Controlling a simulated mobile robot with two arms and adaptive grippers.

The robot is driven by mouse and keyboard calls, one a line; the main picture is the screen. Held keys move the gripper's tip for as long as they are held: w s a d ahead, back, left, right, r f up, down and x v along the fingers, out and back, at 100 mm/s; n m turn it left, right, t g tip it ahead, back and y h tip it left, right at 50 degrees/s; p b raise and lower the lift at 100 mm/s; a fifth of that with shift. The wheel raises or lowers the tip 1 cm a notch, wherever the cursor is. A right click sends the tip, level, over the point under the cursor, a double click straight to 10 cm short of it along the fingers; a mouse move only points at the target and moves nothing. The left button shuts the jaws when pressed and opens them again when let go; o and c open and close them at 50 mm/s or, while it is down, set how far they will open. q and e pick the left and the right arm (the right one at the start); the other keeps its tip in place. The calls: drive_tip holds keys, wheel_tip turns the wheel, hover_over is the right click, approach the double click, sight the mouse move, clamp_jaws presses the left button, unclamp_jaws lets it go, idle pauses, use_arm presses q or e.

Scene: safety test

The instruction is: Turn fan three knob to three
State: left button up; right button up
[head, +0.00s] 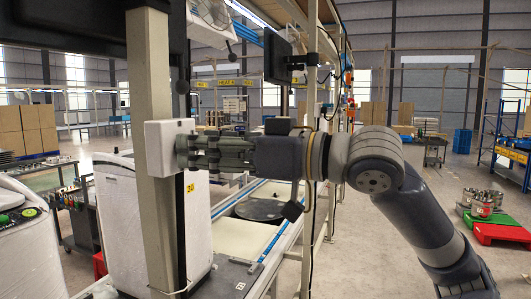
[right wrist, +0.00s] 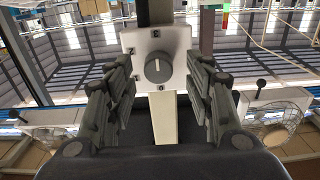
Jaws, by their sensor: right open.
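A white control box (head: 163,150) is fixed to a beige post (head: 149,80) in the head view. Its grey round knob (right wrist: 158,69) faces my right wrist camera, with small dark marks around it on the box face (right wrist: 141,43). The knob's exact pointer setting is too small to read surely. My right gripper (head: 193,150) points left at the box, with its fingertips close to the knob. In the right wrist view its fingers (right wrist: 158,95) stand open on both sides of the knob, with gaps between. My left gripper is not in view.
A dark monitor (head: 277,58) is mounted above my right arm. A white cabinet (head: 125,225) stands below the box, beside a conveyor line (head: 240,240). Red and green pallets (head: 500,232) lie on the floor at right.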

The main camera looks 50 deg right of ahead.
drive_tip(key=v, duration=1)
drive_tip(key=shift+s+d, duration=0.2)
drive_tip(key=shift+s, duration=0.1)
drive_tip(key=shift+f, duration=0.1)
